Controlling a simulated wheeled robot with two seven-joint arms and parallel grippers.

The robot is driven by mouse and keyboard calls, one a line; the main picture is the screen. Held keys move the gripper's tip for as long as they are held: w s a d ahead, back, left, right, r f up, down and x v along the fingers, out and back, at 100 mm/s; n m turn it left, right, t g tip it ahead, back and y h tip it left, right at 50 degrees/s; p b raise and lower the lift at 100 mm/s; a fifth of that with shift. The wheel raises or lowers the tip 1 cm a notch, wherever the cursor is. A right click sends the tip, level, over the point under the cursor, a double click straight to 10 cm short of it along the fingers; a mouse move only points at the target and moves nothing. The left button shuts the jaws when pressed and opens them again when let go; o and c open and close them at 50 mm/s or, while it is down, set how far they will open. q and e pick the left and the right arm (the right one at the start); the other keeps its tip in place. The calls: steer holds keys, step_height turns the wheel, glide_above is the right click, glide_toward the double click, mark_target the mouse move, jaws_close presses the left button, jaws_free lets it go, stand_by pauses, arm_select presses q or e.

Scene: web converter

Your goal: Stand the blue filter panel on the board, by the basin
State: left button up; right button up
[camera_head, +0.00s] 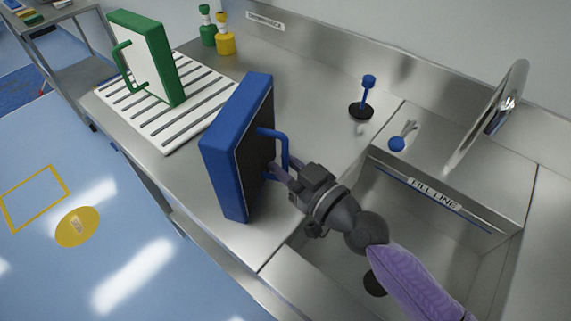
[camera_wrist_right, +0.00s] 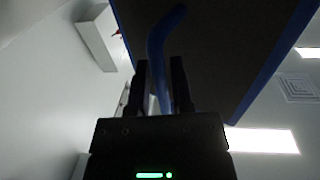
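The blue filter panel (camera_head: 236,160) is upright, with a blue frame, a dark face and a blue handle (camera_head: 286,150) on its right side. My right gripper (camera_head: 274,174) is at this handle, with its fingers either side of the handle bar (camera_wrist_right: 160,75) in the right wrist view. The panel is in front of the steel counter and right of the white slatted board (camera_head: 190,124); I cannot tell whether it touches the counter. A green-framed panel (camera_head: 160,62) stands on the board's far left part. The basin (camera_head: 400,215) is at the right, under my right arm. My left gripper is not in view.
Green and yellow bottles (camera_head: 225,42) stand behind the board. A blue-handled tool on a black base (camera_head: 362,108) and a blue knob (camera_head: 396,144) are near the basin. The board's right part is bare as far as it shows. The counter's front edge drops to blue floor.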

steer(key=shift+o, duration=1.3)
steer(key=shift+r, duration=0.25)
steer(key=b+v, duration=0.2)
steer(key=v, duration=1)
